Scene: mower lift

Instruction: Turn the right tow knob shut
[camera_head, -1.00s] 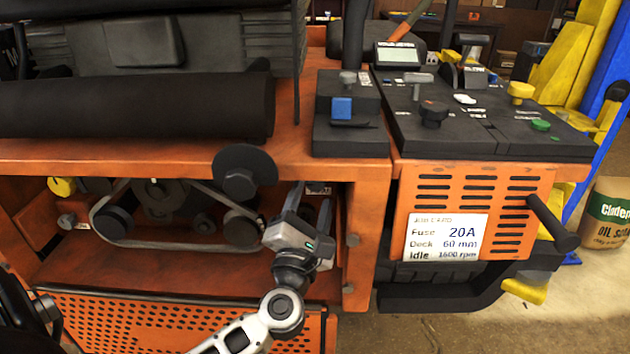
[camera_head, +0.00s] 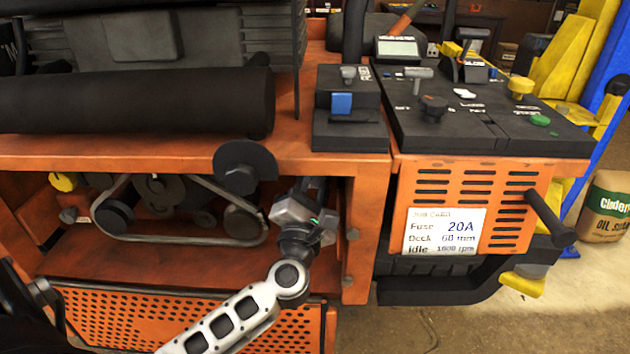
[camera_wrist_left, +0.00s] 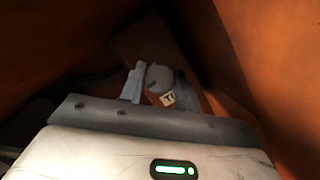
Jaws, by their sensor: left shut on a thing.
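My left gripper (camera_head: 312,192) reaches into the right end of the open compartment in the mower's orange body. In the left wrist view, its two fingers (camera_wrist_left: 160,88) stand on either side of a round grey knob (camera_wrist_left: 159,75) and are shut on it. A small pale label with dark letters, partly readable as "TO", shows just below the knob. In the head view the gripper hides this knob. My right gripper is in neither view.
Orange walls (camera_wrist_left: 265,50) stand close around the left gripper. A belt (camera_head: 180,238) and pulleys lie left of it, with a black disc (camera_head: 245,167) above. A small grey knob (camera_head: 70,215) is at the compartment's left. The control panel (camera_head: 475,125) is upper right.

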